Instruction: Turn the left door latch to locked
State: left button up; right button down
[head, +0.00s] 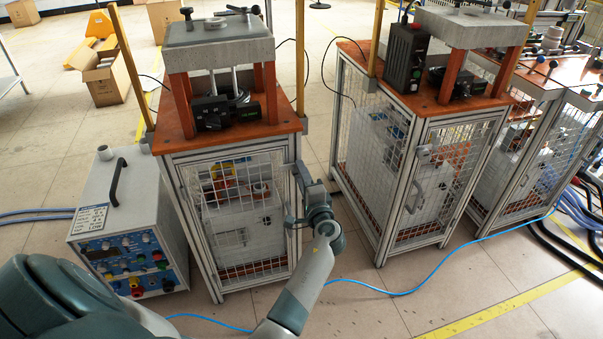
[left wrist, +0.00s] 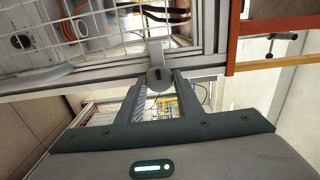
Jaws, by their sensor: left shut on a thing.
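The left cage's mesh door (head: 238,215) is in the head view, flush with its frame as far as I can see. My left gripper (head: 293,221) is at the right edge of this door, with the arm coming from below. In the left wrist view the door latch (left wrist: 160,78), a grey rounded knob on the metal frame, sits between the fingertips of my left gripper (left wrist: 158,84). The gripper is shut on it. In the head view the gripper mostly hides the latch, so its turn angle is unclear there. My right gripper is not in view.
A grey power unit (head: 125,215) stands left of the cage. A second cage (head: 440,180) stands to the right, with clear floor between. A blue cable (head: 400,293) runs across the floor near my arm. Boxes (head: 105,80) stand at the back left.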

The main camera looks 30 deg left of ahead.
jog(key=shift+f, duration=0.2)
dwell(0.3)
pick_arm(q)
jog(key=o, duration=1)
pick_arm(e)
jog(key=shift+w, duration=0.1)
